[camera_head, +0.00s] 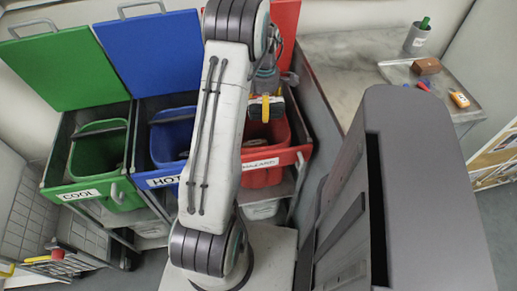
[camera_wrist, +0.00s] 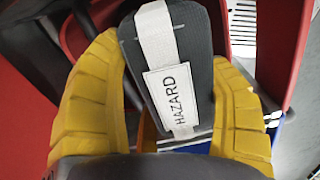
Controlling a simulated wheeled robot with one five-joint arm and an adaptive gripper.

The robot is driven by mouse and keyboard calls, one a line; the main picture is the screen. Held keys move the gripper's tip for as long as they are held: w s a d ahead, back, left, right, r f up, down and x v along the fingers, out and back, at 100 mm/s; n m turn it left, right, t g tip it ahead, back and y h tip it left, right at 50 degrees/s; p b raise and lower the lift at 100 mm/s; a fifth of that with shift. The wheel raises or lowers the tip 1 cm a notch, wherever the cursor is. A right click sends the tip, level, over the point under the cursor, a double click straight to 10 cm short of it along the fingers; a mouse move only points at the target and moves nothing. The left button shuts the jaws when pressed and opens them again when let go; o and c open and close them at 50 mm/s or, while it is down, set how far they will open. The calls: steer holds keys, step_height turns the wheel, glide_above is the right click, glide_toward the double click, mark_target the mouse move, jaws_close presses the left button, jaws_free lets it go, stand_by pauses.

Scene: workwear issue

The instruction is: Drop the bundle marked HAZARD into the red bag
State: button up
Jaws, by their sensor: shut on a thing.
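The HAZARD bundle (camera_wrist: 186,55) is dark grey with a white strap and a label reading HAZARD. In the wrist view it sits between the yellow fingers of my gripper (camera_wrist: 180,110), which is shut on it. In the head view my gripper (camera_head: 266,108) hangs over the red bag (camera_head: 262,178), at the right of the bag row. The red bag stands in a frame with a white label that I cannot read fully. Its red lid (camera_head: 285,25) is up. My arm hides part of the bag and lid.
A green bag (camera_head: 98,155) labelled COOL and a blue bag (camera_head: 172,140) labelled HOT stand to the left, lids up. A worktop (camera_head: 345,60) at the right holds a cup (camera_head: 417,38), a brown block (camera_head: 426,66) and small items.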

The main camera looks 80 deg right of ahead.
step_height(320, 180, down, 5)
steer(key=b, duration=0.3)
steer(key=o, duration=1.3)
step_height(320, 180, up, 12)
stand_by(1.0)
